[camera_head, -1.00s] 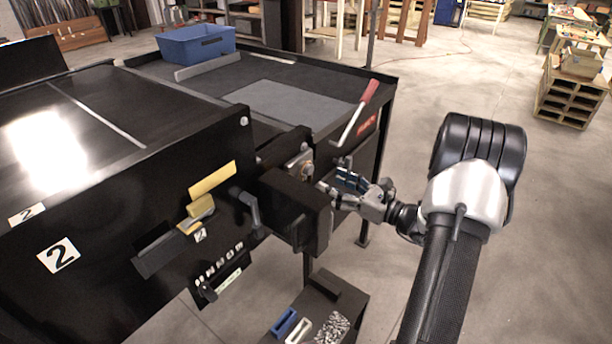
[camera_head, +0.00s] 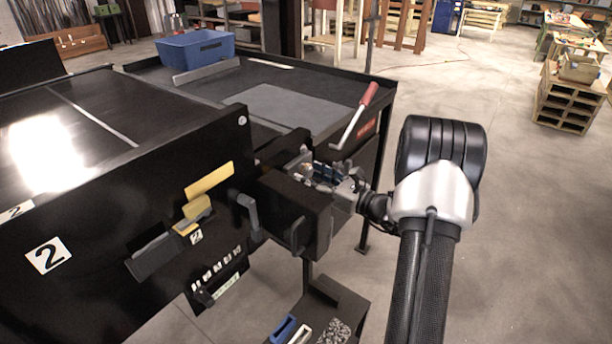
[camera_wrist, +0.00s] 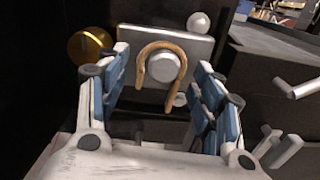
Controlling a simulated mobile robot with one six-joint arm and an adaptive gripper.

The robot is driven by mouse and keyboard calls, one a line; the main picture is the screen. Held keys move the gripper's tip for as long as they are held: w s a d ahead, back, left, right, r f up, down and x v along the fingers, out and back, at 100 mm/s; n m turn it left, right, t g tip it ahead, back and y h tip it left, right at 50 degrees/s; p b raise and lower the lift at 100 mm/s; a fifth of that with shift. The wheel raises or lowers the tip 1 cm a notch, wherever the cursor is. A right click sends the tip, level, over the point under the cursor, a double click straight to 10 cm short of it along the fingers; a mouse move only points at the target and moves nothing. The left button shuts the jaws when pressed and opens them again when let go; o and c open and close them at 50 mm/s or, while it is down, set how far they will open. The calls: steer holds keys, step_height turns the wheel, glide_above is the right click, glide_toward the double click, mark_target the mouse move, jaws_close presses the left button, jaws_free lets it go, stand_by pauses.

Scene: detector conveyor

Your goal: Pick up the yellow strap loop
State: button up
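The yellow strap loop (camera_wrist: 181,62) shows in the wrist view as a tan, upside-down U. It hangs around a round pale knob (camera_wrist: 160,68) on a grey metal plate (camera_wrist: 128,36). My gripper (camera_wrist: 160,88) is open, with one blue-padded finger on each side of the loop and the loop beyond and between the fingertips. I see no contact with it. In the head view my gripper (camera_head: 318,172) reaches in from the right behind a black box, and the loop there is too small and covered to make out clearly.
A brass knob (camera_wrist: 90,46) is left of the plate. The black box (camera_head: 292,205) stands close in front of my gripper. A red-handled lever (camera_head: 368,95) rises behind it. A blue bin (camera_head: 195,45) sits on the far table. Open floor lies to the right.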

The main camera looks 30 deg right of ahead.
steer(key=c, duration=0.7)
steer(key=shift+r+p, duration=0.2)
steer(key=shift+p, duration=0.2)
steer(key=shift+c, duration=0.2)
